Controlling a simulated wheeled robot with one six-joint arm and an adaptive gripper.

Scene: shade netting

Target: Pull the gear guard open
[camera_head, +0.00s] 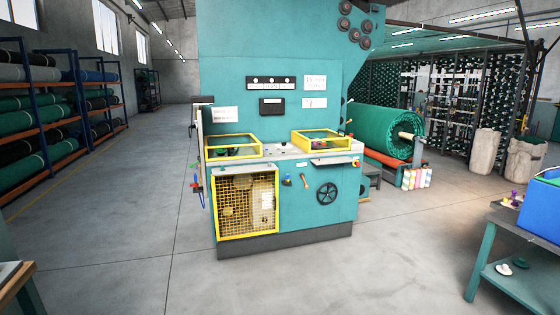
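The gear guard (247,206) is a yellow-framed mesh panel on the lower left front of the teal machine (300,215). It looks shut, lying flat against the front, and gears show dimly through the mesh. A small whitish label or plate (267,199) shows at its right side. I cannot make out a handle or hinges at this size. My gripper is not in view.
Two yellow-framed boxes (320,140) sit on the machine's ledge. A black handwheel (327,192) is right of the guard. Open concrete floor (310,285) lies before the machine. A teal table (515,262) stands at right, and fabric racks (45,125) at left.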

